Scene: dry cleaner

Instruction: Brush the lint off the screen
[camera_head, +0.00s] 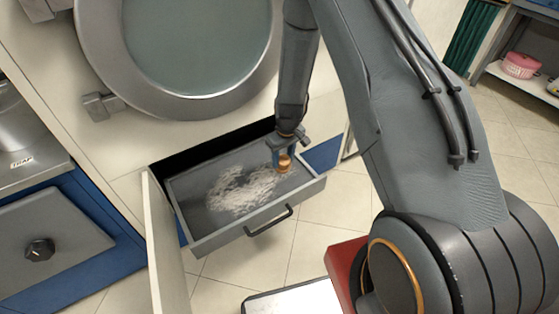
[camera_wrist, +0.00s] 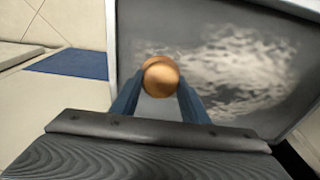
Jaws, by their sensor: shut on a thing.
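The lint screen (camera_head: 203,183) is the dark flat floor of a pulled-out grey drawer below a round machine door. White lint (camera_head: 242,190) covers much of its middle; the lint also shows right of centre in the wrist view (camera_wrist: 240,70). My gripper (camera_head: 284,158) is over the drawer's right part, pointing down, with its blue fingers shut on a round-ended wooden brush handle (camera_wrist: 161,76). The brush (camera_head: 284,164) is at the right edge of the lint. Its bristles are hidden, so I cannot tell whether it touches the screen.
The drawer front with its black handle (camera_head: 268,220) faces the floor's open side. An open pale flap (camera_head: 163,245) stands at the drawer's left. The round machine door (camera_head: 190,95) is above. A red box (camera_head: 345,270) is at lower right, near my arm.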

